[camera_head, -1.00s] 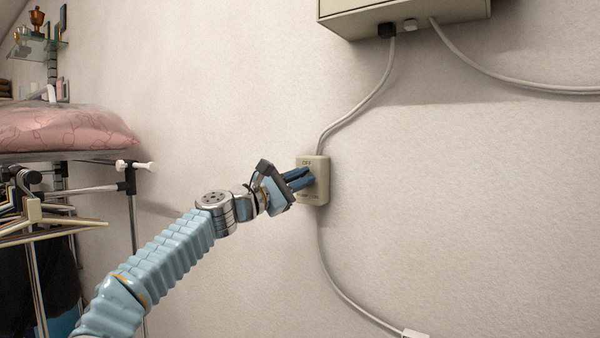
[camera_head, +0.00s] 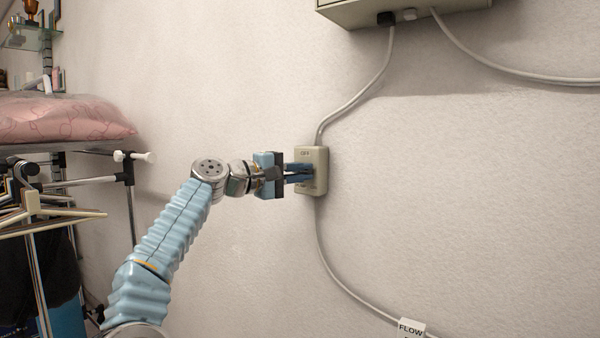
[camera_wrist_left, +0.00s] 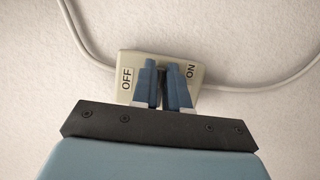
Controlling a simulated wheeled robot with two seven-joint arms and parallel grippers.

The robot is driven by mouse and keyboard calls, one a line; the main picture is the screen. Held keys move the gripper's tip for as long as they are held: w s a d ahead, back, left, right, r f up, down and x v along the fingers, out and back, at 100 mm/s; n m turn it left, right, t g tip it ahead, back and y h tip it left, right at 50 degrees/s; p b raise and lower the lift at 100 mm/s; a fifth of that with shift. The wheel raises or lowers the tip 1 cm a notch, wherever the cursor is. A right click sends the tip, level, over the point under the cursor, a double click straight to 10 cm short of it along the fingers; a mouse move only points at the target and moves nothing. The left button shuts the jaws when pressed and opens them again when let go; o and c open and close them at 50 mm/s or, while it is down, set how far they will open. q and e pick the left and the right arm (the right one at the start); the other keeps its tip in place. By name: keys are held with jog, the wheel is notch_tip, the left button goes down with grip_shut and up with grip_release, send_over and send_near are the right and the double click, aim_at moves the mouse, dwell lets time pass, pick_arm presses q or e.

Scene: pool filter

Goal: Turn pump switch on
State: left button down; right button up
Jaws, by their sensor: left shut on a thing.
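The pump switch (camera_head: 321,168) is a beige box on the wall with a cable above and below it. OFF is printed at its top in the head view. In the left wrist view the switch box (camera_wrist_left: 205,82) shows OFF on the left and ON on the right. My left gripper (camera_head: 306,173) reaches it from the left. Its blue fingers, also in the left wrist view (camera_wrist_left: 162,80), are at the switch face and shut on the switch's knob. The fingers hide most of the knob, so its exact setting cannot be told. My right gripper is not in view.
A beige control box (camera_head: 400,10) hangs above, with grey cables running from it. A FLOW tag (camera_head: 411,328) is at the bottom. A clothes rack with hangers (camera_head: 35,215) and a pink pillow (camera_head: 65,118) stand at left. The wall right of the switch is clear.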

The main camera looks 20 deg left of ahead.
pick_arm(q)
jog(key=shift+f, duration=0.1)
dwell(0.4)
jog(key=c, duration=1.1)
grip_release()
jog(key=shift+c, duration=0.2)
jog(key=shift+s+a, duration=0.2)
jog(key=b+v, duration=0.4)
jog(key=v, duration=0.9)
jog(key=shift+b, duration=0.4)
jog(key=shift+a, duration=0.1)
